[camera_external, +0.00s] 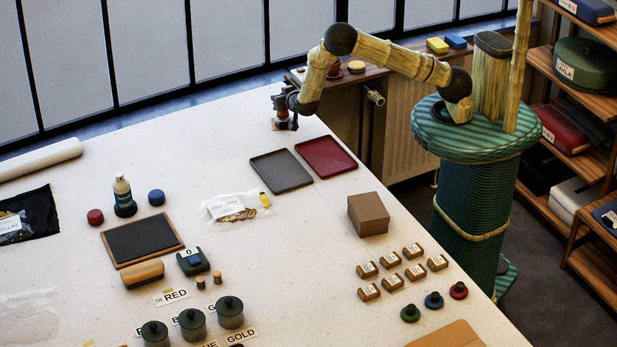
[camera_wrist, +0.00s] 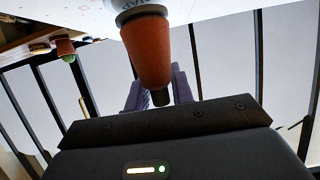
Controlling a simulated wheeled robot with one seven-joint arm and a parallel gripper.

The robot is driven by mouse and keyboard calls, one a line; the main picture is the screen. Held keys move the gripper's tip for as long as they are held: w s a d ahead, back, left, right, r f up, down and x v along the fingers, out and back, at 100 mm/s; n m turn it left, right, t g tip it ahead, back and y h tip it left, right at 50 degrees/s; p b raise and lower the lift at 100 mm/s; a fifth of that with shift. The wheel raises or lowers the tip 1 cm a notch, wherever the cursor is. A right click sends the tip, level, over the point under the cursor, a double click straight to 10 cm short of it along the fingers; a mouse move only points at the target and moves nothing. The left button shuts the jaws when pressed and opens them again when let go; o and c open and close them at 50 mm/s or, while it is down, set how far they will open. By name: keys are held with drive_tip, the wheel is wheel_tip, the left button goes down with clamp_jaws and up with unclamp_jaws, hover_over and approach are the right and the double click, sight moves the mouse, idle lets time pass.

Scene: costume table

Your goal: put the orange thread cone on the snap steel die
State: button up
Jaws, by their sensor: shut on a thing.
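The orange thread cone (camera_wrist: 147,50) is in my gripper (camera_wrist: 159,88), with its narrow dark end between the purple-grey fingers. Its wide end points away from the palm. A pale grey piece with the partly visible letters "NAP" (camera_wrist: 128,4), likely the snap steel die, shows right at the cone's wide end. It is cut off by the top of the wrist view, and I cannot tell whether cone and die touch. In the external view my gripper (camera_external: 285,122) is low at the table's far edge, and the cone and die are too small to make out.
A grey tray (camera_external: 281,171) and a red tray (camera_external: 326,157) lie just in front of my gripper on the white table (camera_external: 215,130). A cardboard box (camera_external: 368,214) stands farther right. A wooden side table (camera_external: 365,78) stands behind. The table left of my gripper is clear.

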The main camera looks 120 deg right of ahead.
drive_tip(key=shift+f+b, duration=0.35)
drive_tip(key=shift+f, duration=0.2)
drive_tip(key=o, duration=1)
drive_tip(key=shift+r, duration=0.1)
drive_tip(key=shift+r+p, duration=0.35)
drive_tip(key=shift+r, duration=0.1)
drive_tip(key=b+v, duration=0.2)
drive_tip(key=v, duration=1)
drive_tip(key=shift+s+b, duration=0.1)
drive_tip(key=shift+b, duration=0.25)
drive_tip(key=shift+a, duration=0.1)
